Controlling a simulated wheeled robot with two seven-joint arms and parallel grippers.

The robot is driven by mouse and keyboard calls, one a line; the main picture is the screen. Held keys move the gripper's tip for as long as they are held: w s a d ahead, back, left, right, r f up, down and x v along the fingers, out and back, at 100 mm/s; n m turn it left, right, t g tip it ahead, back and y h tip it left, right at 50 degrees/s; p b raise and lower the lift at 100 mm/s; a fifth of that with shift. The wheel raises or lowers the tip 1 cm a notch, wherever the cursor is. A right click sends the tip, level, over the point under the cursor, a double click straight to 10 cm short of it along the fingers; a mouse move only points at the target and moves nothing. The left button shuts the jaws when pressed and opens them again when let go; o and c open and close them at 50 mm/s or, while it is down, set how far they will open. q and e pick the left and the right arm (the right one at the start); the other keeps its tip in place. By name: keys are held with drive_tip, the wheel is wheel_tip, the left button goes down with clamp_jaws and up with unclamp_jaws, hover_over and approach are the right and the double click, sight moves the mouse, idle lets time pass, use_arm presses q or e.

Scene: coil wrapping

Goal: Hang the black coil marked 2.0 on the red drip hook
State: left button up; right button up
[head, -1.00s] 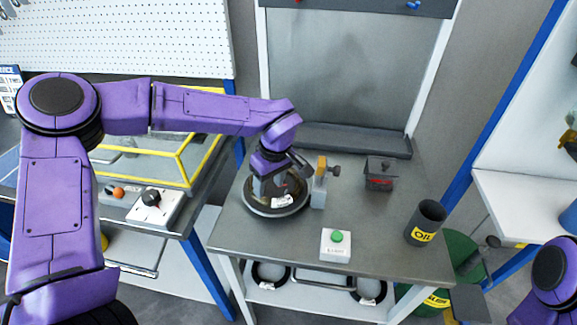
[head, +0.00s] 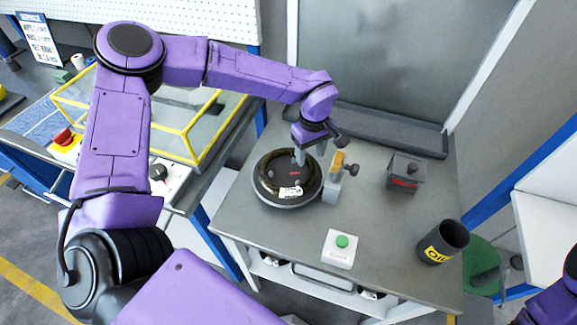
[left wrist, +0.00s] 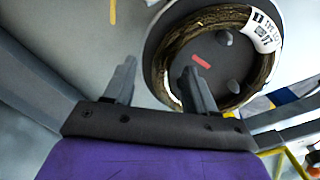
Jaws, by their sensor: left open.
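A dark ring-shaped coil (head: 261,184) with a white tag (head: 290,192) lies flat on a round dark turntable (head: 285,205). The tag's print is too small to read. My left gripper (head: 301,156) is over the back right part of the coil, pointing down. In the left wrist view, its open fingers (left wrist: 160,82) are empty. There one finger overlaps the near side of the coil (left wrist: 213,15) and the other is outside it; contact cannot be told. No red drip hook shows clearly. My right gripper is not in view.
A grey post with a yellow-orange block (head: 337,165) stands right beside the turntable. The table (head: 290,238) also holds a green-button box (head: 340,248), a small dark box (head: 405,172) and an OIL can (head: 444,242). A yellow-framed enclosure (head: 185,128) is at left.

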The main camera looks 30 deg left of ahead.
use_arm(q)
drive_tip(key=shift+f, duration=0.65)
drive_tip(key=shift+a+f, duration=0.1)
drive_tip(key=shift+f, duration=0.1)
drive_tip(key=shift+s+r, duration=0.1)
drive_tip(key=shift+s, duration=0.15)
drive_tip(key=shift+w, duration=0.1)
clamp_jaws()
wheel_tip(320, 180, up, 2)
drive_tip(key=shift+w+r+b, duration=0.15)
drive_tip(key=shift+r+b, duration=0.05)
drive_tip(key=shift+b, duration=0.6)
drive_tip(key=s+d+r+b, duration=0.3)
drive_tip(key=s+d+r, duration=0.3)
drive_tip(key=s+r, duration=0.4)
drive_tip(key=s, duration=0.3)
drive_tip(key=shift+d+r, duration=0.15)
drive_tip(key=shift+r, duration=0.15)
